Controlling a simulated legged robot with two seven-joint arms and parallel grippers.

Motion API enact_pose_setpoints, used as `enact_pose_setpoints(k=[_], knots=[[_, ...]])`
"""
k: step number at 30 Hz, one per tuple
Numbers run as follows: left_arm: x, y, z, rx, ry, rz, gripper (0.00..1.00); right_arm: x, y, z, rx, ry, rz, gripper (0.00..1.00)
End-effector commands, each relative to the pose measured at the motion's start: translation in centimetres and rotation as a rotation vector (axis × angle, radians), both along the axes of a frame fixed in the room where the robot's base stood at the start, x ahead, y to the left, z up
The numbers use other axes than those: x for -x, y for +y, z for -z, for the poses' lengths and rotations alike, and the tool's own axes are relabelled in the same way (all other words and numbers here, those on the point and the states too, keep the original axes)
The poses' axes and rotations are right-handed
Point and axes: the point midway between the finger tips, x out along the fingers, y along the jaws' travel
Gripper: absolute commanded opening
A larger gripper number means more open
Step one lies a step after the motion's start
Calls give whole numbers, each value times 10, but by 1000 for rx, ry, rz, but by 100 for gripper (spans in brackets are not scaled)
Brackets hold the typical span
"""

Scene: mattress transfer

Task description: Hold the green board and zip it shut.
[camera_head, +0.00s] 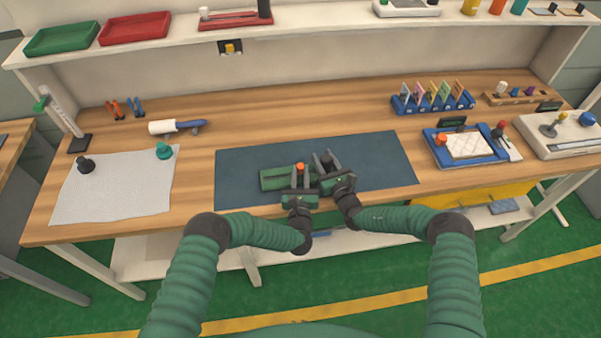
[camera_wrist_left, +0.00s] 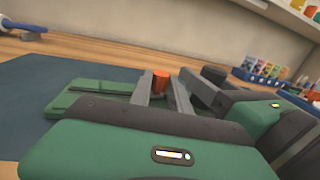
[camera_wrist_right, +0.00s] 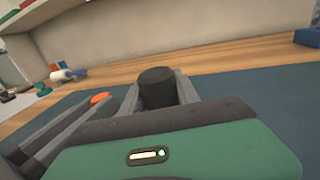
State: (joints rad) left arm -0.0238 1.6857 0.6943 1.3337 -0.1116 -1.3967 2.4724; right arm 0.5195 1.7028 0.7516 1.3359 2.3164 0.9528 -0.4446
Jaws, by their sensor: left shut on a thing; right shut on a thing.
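The green board (camera_head: 272,179) lies flat on the dark blue mat (camera_head: 240,160); its left part shows, and my grippers hide its right part. In the left wrist view the board (camera_wrist_left: 95,98) has a dark slot along it. My left gripper (camera_head: 299,171) is shut on an orange-topped peg (camera_wrist_left: 160,82) at the board. My right gripper (camera_head: 326,163) is shut on a black round knob (camera_wrist_right: 157,88), just right of the left gripper. The two grippers are side by side and very close. Whether the knob sits on the board is hidden.
A white cloth (camera_head: 120,195) with dark knobs lies at left. A white-and-blue tool (camera_head: 176,127) lies behind it. A blue card rack (camera_head: 432,104) and a blue tray (camera_head: 436,152) stand at right. The mat's right part is clear.

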Motion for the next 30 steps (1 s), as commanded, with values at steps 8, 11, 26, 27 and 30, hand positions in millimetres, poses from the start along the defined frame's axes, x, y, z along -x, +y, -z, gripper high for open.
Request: enact_pose_setpoints(k=[8,11,26,27,30], knots=[[1,10,0,-1,0,0,0,-1,-1,-1,-1,-2,2,0],[4,34,1,-1,2,-3,0,-1,-1,-1,-1,-2,3,0],[15,114,0,0,1,-1,0,-1,-2,-1,-1,-3,4,0],[15,114,1,0,0,-1,0,-1,-2,-1,-1,-3,4,0],[15,114,1,-1,0,-2,0,-1,-2,-1,-1,-3,5,0]])
